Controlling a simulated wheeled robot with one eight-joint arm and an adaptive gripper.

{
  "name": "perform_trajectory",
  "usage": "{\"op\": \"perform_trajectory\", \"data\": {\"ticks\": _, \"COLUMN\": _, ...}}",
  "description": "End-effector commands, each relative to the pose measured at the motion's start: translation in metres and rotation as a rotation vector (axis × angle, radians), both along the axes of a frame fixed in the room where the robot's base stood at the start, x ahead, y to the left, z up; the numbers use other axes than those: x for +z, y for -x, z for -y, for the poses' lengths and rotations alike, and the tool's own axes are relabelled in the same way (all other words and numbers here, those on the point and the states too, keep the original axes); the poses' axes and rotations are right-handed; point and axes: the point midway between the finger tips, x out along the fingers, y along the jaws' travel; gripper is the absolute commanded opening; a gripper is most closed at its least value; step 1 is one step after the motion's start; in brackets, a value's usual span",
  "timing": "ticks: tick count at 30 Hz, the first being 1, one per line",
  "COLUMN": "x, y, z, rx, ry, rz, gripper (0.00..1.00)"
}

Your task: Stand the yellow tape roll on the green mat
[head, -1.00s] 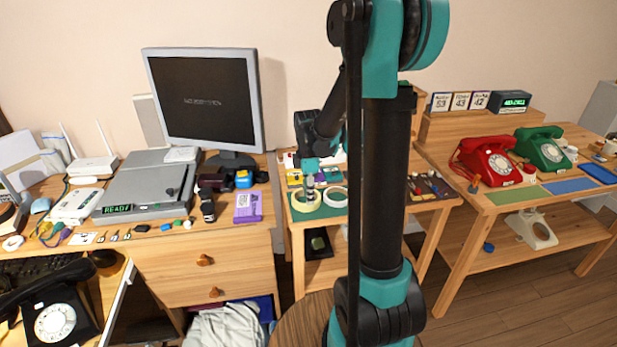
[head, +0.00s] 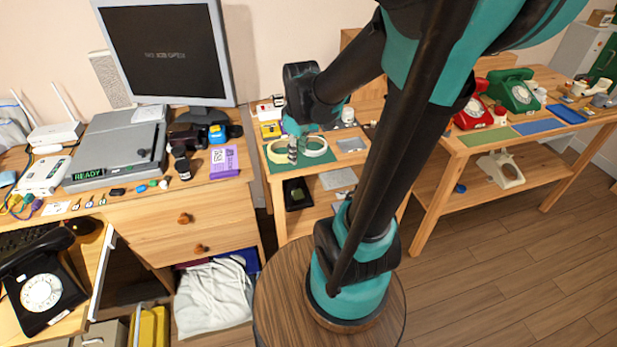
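The yellow tape roll (head: 275,152), pale yellow, lies flat on a dark green cutting mat (head: 282,182) on the middle table. A white tape roll (head: 319,152) lies just to its right. My gripper (head: 293,155) points down at the yellow roll's right edge, between the two rolls. Its fingers are small and partly hidden by my wrist, so I cannot tell whether they grip the roll. A plain olive-green mat (head: 489,138) lies flat on the right table, beside a blue mat (head: 538,126).
A red phone (head: 474,116) and a green phone (head: 513,92) stand behind the mats on the right table. My arm hides part of the middle table. A floor gap separates the tables.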

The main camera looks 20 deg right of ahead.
Motion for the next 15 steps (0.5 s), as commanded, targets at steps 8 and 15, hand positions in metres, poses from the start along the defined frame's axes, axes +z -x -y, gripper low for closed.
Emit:
{"op": "perform_trajectory", "data": {"ticks": 8, "x": -0.043, "y": 0.077, "z": 0.01, "rx": -0.582, "ry": -0.154, "rz": 0.133, "gripper": 0.35}}
{"op": "perform_trajectory", "data": {"ticks": 15, "x": -0.053, "y": 0.093, "z": 0.012, "rx": -0.733, "ry": -0.208, "rz": 0.165, "gripper": 0.35}}
